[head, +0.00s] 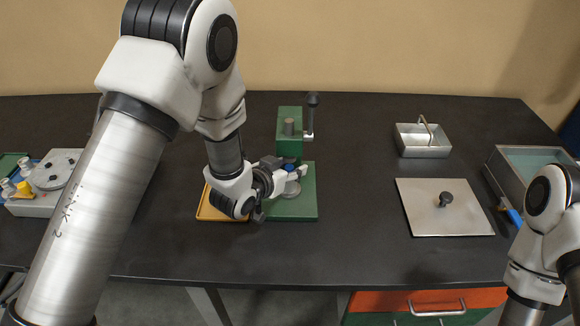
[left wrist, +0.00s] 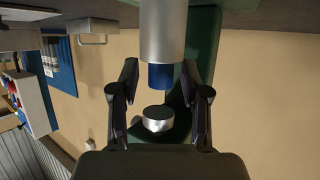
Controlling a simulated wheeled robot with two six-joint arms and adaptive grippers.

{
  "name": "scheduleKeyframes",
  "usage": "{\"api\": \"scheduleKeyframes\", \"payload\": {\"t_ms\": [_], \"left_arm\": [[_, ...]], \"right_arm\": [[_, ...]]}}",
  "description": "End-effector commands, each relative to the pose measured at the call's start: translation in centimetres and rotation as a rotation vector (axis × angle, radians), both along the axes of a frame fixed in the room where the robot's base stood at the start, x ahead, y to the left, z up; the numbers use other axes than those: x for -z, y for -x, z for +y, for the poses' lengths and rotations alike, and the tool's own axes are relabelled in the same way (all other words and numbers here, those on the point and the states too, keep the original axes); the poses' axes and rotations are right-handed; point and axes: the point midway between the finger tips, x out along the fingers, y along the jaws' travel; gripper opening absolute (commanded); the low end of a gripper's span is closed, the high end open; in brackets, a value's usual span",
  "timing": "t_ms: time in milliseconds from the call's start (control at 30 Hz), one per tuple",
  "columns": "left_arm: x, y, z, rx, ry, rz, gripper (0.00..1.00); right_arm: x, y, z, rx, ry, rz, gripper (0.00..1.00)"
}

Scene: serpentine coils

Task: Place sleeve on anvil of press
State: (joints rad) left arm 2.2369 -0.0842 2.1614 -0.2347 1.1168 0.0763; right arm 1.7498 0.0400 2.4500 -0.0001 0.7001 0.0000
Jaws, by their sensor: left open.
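The green press (head: 290,145) stands at the middle of the table with a lever at its right. Its anvil shows in the left wrist view as a large silver cylinder (left wrist: 162,30). A short blue piece, which looks like the sleeve (left wrist: 160,76), sits in line against the anvil's end. It also shows as a small blue patch in the head view (head: 289,167). My left gripper (head: 291,172) is open at the press; its fingers (left wrist: 159,78) stand either side of the blue piece, apart from it. A short silver cylinder (left wrist: 158,119), seemingly the ram, faces it. My right gripper is out of view.
A yellow tray (head: 208,210) lies left of the press, partly behind my left arm. A metal plate with a knob (head: 420,220), a handled metal box (head: 423,150) and an open basin (head: 490,170) are at right. A grey device (head: 40,200) is at far left.

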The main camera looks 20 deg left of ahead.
Motion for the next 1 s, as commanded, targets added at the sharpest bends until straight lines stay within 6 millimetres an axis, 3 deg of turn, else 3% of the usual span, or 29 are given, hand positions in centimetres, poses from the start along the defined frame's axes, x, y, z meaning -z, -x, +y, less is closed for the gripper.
{"api": "scheduleKeyframes", "payload": {"t_ms": [167, 467, 500, 700, 833, 1000], "left_arm": [[-0.9, 1.8, 0.6, -0.001, 0.001, 0.000, 0.46], [-3.8, 8.4, 2.3, -0.002, 0.004, 0.000, 0.46], [-4.8, 8.5, 2.4, 0.002, 0.002, 0.006, 0.46], [-5.3, 9.8, 2.7, 0.003, 0.002, 0.005, 0.46], [-5.2, 10.5, 2.9, 0.000, 0.001, 0.003, 0.46], [-4.8, 10.7, 3.0, 0.000, -0.001, 0.000, 0.46]], "right_arm": [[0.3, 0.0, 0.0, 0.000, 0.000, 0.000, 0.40], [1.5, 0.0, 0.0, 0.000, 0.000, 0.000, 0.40], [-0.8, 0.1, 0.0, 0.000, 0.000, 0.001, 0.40], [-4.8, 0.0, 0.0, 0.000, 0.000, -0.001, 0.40], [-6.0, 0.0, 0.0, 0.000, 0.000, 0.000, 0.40], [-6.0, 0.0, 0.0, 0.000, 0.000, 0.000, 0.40]]}}
